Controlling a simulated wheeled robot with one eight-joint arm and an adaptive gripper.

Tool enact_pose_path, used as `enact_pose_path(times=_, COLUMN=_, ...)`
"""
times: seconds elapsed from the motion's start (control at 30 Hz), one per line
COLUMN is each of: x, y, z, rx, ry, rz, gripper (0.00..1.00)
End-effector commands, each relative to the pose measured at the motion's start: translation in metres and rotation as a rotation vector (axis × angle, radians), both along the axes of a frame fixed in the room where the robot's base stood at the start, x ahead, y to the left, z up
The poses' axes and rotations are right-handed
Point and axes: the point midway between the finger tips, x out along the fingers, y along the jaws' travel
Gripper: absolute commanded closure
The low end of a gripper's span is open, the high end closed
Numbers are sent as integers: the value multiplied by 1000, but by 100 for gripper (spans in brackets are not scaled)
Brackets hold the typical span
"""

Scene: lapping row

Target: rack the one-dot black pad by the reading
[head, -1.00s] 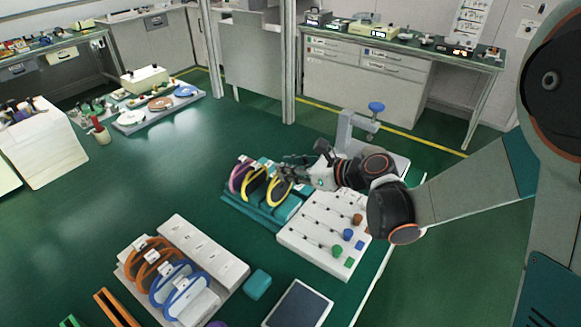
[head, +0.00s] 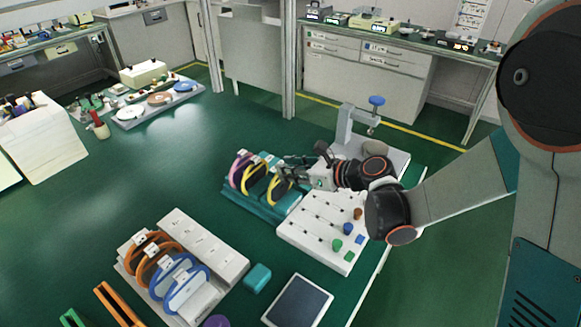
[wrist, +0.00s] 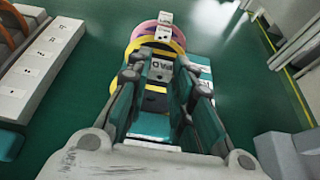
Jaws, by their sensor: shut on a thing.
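My gripper (wrist: 162,80) is shut on a black pad with a yellow rim (wrist: 157,88). A white label with letters shows between my fingertips, but dots on it cannot be read. In the head view my gripper (head: 281,171) is at the right end of a teal rack (head: 237,201), where the held pad's yellow rim (head: 272,188) stands upright. Beside it in the rack stand another yellow-rimmed pad (head: 250,181) and a purple-rimmed one (head: 236,168). Whether the held pad rests in its slot is hidden by my fingers.
A white board with coloured knobs (head: 310,240) lies just right of the teal rack. A teal block (head: 257,278) and dark-faced panel (head: 298,302) lie nearby.

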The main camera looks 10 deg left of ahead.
Motion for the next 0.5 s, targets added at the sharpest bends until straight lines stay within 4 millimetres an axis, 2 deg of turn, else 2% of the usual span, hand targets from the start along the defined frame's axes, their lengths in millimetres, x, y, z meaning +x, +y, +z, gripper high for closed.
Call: enact_pose_path(times=0.5, x=0, y=0, z=-12, rx=0, ry=0, rz=0, gripper=100)
